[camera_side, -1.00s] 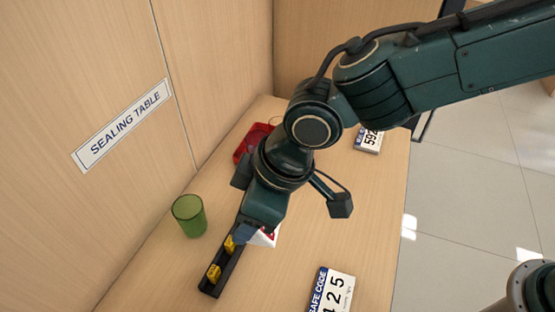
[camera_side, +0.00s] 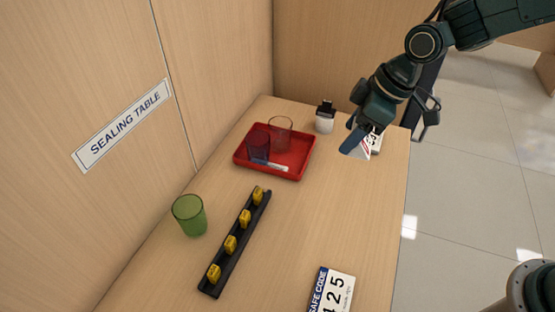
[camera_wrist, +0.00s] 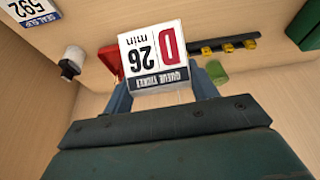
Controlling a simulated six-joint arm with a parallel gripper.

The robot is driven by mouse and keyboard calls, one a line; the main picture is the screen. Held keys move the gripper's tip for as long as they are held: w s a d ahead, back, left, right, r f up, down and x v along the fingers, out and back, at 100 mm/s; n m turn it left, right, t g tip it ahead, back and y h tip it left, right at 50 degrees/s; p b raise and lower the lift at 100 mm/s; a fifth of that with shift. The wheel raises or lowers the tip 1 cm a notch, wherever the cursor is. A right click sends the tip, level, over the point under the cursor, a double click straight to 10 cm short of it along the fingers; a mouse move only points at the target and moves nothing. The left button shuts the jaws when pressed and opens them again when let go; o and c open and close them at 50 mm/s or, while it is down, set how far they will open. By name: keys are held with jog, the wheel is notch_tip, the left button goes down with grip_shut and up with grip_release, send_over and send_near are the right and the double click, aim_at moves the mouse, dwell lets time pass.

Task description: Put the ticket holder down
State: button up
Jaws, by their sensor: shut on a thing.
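My gripper (camera_side: 354,140) is shut on the ticket holder, a white block with a red D, the number 26 and "QUEUE TICKET" on its face. In the wrist view the ticket holder (camera_wrist: 150,50) sits between the two blue fingers of my gripper (camera_wrist: 163,90), its print upside down. In the side view the ticket holder (camera_side: 364,151) hangs tilted at the fingertips near the table's right edge, partly hidden by a finger. It appears to be above the table; I cannot tell its height.
A numbered card (camera_side: 375,144) lies partly hidden behind my gripper. A white bottle (camera_side: 325,122), a red tray (camera_side: 304,157) with tumblers, a black rack with yellow clips (camera_side: 223,262), a green cup (camera_side: 190,216) and a safe-code card (camera_side: 334,292) stand around. The right-middle table is clear.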

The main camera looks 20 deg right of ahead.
jog(key=d, duration=0.7)
jog(key=shift+d+m, duration=0.3)
jog(key=shift+d, duration=0.05)
jog(key=shift+s+f, duration=0.1)
jog(key=shift+s, duration=0.05)
notch_tip(320, 180, down, 16)
jog(key=shift+r, duration=0.1)
jog(key=shift+f, duration=1.95)
jog(key=shift+f, duration=0.15)
jog(key=o, duration=1)
